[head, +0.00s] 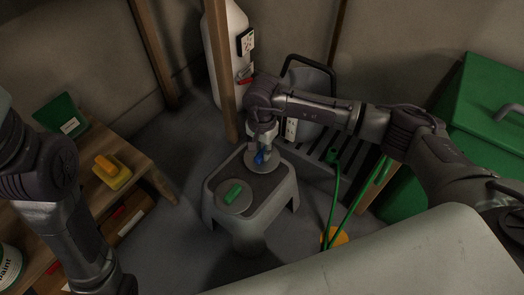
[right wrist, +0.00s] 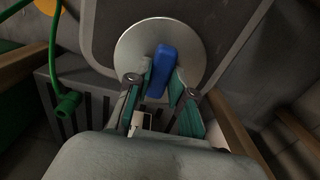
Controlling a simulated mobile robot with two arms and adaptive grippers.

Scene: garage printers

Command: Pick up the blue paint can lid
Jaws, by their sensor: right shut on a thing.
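My right gripper (right wrist: 161,88) is shut on the blue handle, one finger on each side. In the head view my right gripper (head: 262,150) comes down over the lid and partly hides it.
A wooden shelf (head: 140,165) at the left holds a yellow object (head: 112,171) and a green box (head: 62,115). A green bin (head: 480,120) stands at the right. A green hose (head: 335,195) hangs right of the stool. A white tank (head: 225,50) stands behind.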

